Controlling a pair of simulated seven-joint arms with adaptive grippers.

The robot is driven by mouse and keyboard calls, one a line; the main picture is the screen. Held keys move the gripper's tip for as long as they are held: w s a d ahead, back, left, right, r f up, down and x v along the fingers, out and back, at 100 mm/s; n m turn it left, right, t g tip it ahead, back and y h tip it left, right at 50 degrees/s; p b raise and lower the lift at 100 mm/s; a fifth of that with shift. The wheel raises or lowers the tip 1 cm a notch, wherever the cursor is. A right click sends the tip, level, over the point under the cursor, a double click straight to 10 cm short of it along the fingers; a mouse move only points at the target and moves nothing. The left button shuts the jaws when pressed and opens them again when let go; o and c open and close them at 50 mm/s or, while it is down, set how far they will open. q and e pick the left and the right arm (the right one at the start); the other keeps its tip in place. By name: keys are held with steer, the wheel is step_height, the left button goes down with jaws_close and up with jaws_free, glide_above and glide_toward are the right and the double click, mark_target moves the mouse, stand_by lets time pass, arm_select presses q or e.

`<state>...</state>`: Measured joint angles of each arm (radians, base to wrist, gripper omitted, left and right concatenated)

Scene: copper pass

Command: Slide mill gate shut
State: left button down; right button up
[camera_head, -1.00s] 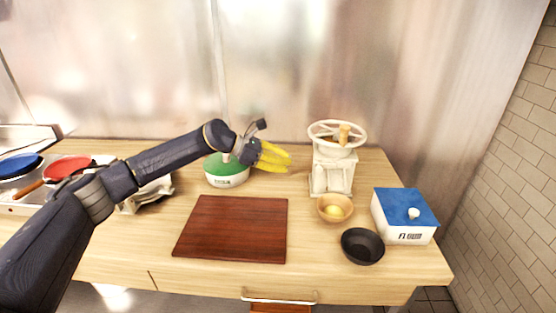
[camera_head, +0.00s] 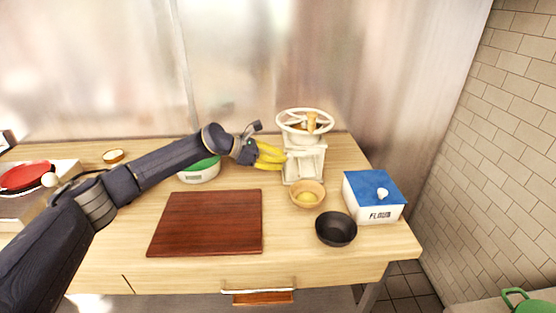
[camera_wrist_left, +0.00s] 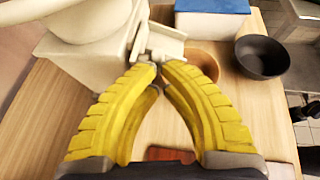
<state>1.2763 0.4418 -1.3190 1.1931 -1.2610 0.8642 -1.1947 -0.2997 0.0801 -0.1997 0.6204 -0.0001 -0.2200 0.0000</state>
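The cream mill (camera_head: 304,163), with a handwheel on top, stands at the back right of the counter. Its gate (camera_wrist_left: 158,42) looks like a small pale plate at the spout in the left wrist view. My left gripper (camera_head: 284,158), with yellow ribbed fingers, is at the mill's left side. In the left wrist view, the fingertips (camera_wrist_left: 161,66) come together right at the gate's edge. The gripper looks shut; I cannot tell whether any of the gate is between the tips. My right gripper is not in view.
A wooden bowl (camera_head: 308,194) with something yellow in it sits before the mill. A black bowl (camera_head: 336,229) and a blue-lidded flour box (camera_head: 374,197) stand to the right. A brown board (camera_head: 207,222) lies front left; a green-topped container (camera_head: 200,172) is behind my arm.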

mark_target(292, 159)
arm_select(q)
steer(key=d, duration=0.4)
steer(key=shift+w+d, duration=0.1)
stand_by(0.4)
